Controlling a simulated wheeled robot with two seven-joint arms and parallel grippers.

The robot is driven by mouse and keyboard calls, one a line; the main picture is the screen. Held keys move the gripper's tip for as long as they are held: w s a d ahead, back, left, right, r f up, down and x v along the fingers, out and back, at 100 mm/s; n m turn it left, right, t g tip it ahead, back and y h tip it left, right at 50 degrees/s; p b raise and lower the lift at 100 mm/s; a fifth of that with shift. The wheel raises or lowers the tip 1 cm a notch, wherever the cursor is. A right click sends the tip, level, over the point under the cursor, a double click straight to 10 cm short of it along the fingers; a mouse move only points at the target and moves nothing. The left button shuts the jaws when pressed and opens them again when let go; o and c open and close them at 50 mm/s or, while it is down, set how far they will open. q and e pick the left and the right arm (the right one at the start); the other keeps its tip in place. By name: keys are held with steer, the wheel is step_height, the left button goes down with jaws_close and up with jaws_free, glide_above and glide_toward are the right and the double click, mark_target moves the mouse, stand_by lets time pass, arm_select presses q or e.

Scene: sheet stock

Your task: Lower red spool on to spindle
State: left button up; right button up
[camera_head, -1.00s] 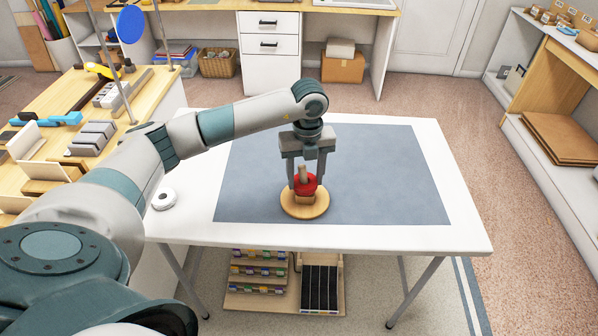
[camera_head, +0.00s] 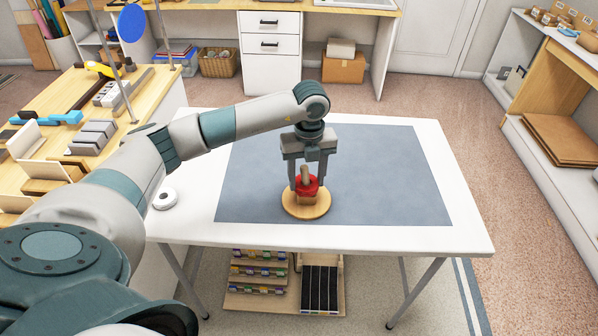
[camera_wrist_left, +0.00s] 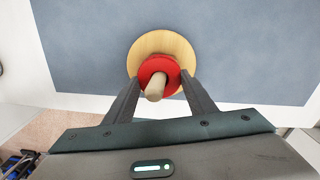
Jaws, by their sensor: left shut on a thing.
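The red spool (camera_head: 306,190) is around the wooden spindle (camera_head: 305,174), whose top sticks up through it. The spindle stands on a round wooden base (camera_head: 305,210) on the blue-grey mat. My left gripper (camera_head: 307,185) points down with its fingers on either side of the spool, shut on it. The left wrist view shows the red spool (camera_wrist_left: 150,72) ringed around the spindle (camera_wrist_left: 155,88) between my fingers (camera_wrist_left: 157,90), above the base (camera_wrist_left: 160,42). A paler part shows below the red in the head view. My right gripper is not in view.
The mat (camera_head: 390,170) covers most of the white table (camera_head: 460,220) and is clear around the base. A small white roll (camera_head: 165,199) lies at the table's left edge. A cluttered wooden bench (camera_head: 60,150) stands to the left.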

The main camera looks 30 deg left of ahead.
arm_select(q)
steer(key=shift+d+f, duration=0.15)
steer(key=shift+f, duration=0.9)
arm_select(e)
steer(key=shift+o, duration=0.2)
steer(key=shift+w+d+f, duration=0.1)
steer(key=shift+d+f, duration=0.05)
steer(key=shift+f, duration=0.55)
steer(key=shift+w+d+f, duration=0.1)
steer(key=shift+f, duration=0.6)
arm_select(q)
steer(key=o, duration=2.2)
steer(key=shift+o, duration=0.2)
steer(key=shift+r, duration=0.1)
steer(key=shift+w+d+r+p, duration=0.1)
steer(key=shift+d+r+p, duration=0.2)
steer(key=shift+r+p, duration=0.6)
steer(key=shift+w+d+r+p, duration=0.1)
steer(key=shift+d+r+p, duration=0.25)
steer(key=shift+r, duration=0.9)
steer(key=shift+w+d+r+p, duration=0.1)
steer(key=shift+d+r+p, duration=0.1)
steer(key=shift+r+p, duration=1.65)
steer(key=shift+r, duration=0.95)
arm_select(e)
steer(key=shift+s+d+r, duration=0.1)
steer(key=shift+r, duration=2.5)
